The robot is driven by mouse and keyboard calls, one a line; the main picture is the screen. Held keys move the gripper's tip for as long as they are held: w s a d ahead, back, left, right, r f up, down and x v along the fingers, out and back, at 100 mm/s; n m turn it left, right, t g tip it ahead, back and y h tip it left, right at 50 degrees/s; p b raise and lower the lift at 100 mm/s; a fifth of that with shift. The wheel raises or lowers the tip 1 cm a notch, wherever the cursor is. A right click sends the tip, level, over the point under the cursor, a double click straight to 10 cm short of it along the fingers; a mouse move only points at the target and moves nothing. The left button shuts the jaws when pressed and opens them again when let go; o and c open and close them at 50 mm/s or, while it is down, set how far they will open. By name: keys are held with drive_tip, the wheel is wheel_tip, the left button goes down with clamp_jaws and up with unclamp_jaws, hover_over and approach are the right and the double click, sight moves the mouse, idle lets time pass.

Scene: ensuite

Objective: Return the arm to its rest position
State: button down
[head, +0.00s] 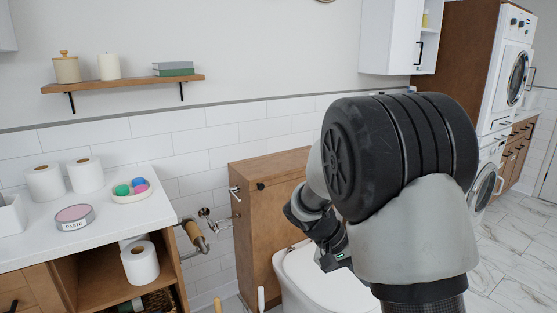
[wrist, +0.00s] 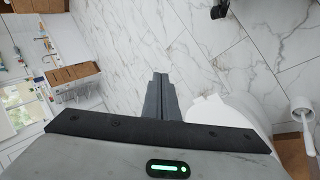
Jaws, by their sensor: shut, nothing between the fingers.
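My arm fills the right half of the head view, folded with its large black joint toward the camera. My gripper shows in the wrist view (wrist: 160,82), its two dark fingers together with nothing between them. In the head view its wrist end hangs in front of the white toilet (head: 312,276), and the fingertips are hard to make out there. In the wrist view the fingers point out over the marble floor (wrist: 130,40), with the white toilet (wrist: 222,112) just right of them.
A white counter (head: 110,215) with toilet rolls (head: 84,175), a paste tin (head: 74,217) and a small dish (head: 131,194) stands at left. A wooden cabinet (head: 255,215) stands behind the toilet. Washing machines (head: 512,75) are at far right. Marble floor (head: 500,240) at right is open.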

drive_tip(key=s+a+r+n+t+y, duration=0.2)
drive_tip(key=s+a+r+t+y, duration=0.15)
drive_tip(key=s+r, duration=0.45)
drive_tip(key=s+a+r+n+t+y, duration=0.2)
drive_tip(key=s+a+r+t+y, duration=0.25)
drive_tip(key=s, duration=0.65)
wheel_tip(320, 180, up, 29)
drive_tip(key=g+p, duration=0.1)
drive_tip(key=p, duration=2.7)
